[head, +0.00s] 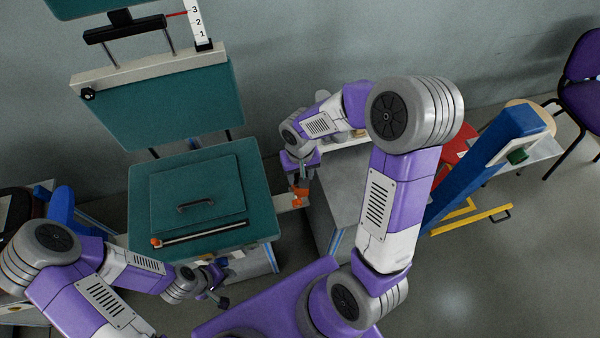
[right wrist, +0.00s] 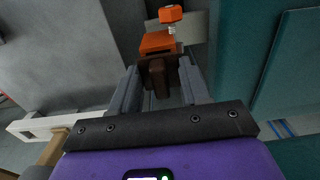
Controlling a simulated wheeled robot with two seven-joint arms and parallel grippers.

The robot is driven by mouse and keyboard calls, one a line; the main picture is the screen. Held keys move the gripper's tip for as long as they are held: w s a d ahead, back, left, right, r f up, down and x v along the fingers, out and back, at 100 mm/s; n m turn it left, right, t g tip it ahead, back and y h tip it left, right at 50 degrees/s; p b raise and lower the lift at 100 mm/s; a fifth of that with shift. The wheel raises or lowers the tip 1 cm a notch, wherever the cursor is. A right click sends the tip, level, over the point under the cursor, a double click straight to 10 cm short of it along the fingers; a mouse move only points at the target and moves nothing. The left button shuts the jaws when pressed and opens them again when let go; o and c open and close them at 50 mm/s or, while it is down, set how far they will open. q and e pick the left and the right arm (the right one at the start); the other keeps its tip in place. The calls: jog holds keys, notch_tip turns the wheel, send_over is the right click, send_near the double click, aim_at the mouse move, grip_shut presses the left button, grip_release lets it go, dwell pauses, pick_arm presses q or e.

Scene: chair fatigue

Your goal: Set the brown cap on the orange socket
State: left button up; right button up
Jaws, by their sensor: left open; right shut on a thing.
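The brown cap (right wrist: 158,76) is between the two grey fingers of my right gripper (right wrist: 158,90) in the right wrist view. My right gripper (head: 301,166) is shut on it beside the green chair in the head view. The orange socket (right wrist: 157,42) shows directly beyond the cap in the right wrist view, and the cap overlaps its near edge; I cannot tell whether they touch. In the head view the orange socket (head: 298,199) is just below the right gripper. My left gripper (head: 217,287) is open at the lower middle, in front of the seat and away from the socket.
An orange knob (right wrist: 171,14) on a pale threaded post stands beyond the socket. The green seat (head: 257,190) carries a panel with a dark handle (head: 197,204). A grey cabinet (head: 338,190) stands right of the socket. A blue padded piece (head: 485,165) stands farther right.

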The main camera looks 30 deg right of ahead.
jog(key=shift+f+b, duration=0.65)
jog(key=shift+f, duration=0.15)
jog(key=o, duration=1)
jog(key=shift+o, duration=0.2)
jog(key=shift+r, duration=0.1)
notch_tip(320, 180, up, 8)
jog(key=p, duration=0.2)
jog(key=shift+f+p, duration=0.25)
jog(key=shift+p, duration=0.1)
